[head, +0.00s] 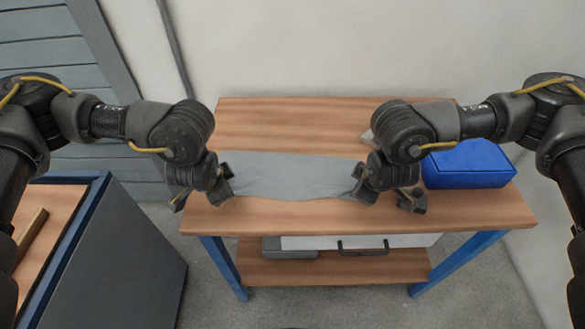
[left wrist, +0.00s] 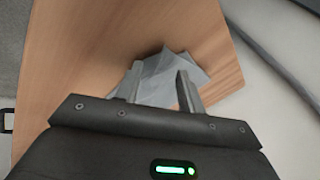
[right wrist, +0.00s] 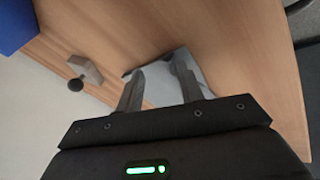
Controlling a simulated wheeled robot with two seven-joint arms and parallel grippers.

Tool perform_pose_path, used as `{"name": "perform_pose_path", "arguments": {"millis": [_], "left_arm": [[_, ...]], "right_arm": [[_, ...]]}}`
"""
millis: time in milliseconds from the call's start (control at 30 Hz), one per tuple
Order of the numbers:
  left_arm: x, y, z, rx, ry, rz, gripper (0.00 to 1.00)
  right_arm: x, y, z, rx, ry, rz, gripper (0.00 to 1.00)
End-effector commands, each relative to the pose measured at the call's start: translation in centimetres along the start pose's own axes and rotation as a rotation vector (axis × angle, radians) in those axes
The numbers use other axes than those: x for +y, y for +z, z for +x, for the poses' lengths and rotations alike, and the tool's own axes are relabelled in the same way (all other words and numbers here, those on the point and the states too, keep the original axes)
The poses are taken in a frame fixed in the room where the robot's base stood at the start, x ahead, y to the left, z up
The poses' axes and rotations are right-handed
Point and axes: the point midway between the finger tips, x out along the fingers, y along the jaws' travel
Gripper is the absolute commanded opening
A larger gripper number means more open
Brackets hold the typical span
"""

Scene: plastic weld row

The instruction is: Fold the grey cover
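The grey cover (head: 290,176) lies spread across the middle of the wooden table, with a slightly wavy front edge. My left gripper (head: 202,192) is over its left end; in the left wrist view its fingers (left wrist: 158,85) are apart, with part of the cover (left wrist: 160,78) showing between and beyond them. My right gripper (head: 387,194) is over the right end; in the right wrist view its fingers (right wrist: 158,82) are apart, with the cover (right wrist: 158,88) between them. Both ends of the cover are partly hidden by the grippers in the head view. I cannot tell whether the fingers touch the cloth.
A blue box (head: 466,166) stands on the table's right side. A small block with a black knob (right wrist: 86,70) lies behind my right gripper. The table (head: 290,125) is bare behind the cover. A lower shelf (head: 350,268) and a grey cabinet (head: 110,260) stand below and left.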

Motion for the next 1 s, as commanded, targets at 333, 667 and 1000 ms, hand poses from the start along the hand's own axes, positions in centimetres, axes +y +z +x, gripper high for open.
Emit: {"name": "perform_pose_path", "arguments": {"millis": [333, 667, 1000], "left_arm": [[-0.3, -0.4, -2.8, 0.006, -0.002, 0.006, 0.4], [0.4, 0.1, -8.3, 0.004, -0.001, 0.007, 0.4], [0.9, 0.5, -10.8, 0.001, 0.002, 0.001, 0.4]], "right_arm": [[0.3, -0.2, -2.7, 0.002, 0.001, -0.004, 0.4], [-0.5, 0.2, -8.2, 0.002, 0.001, -0.006, 0.4], [-0.9, 0.6, -10.8, -0.001, -0.002, 0.0, 0.4]]}}
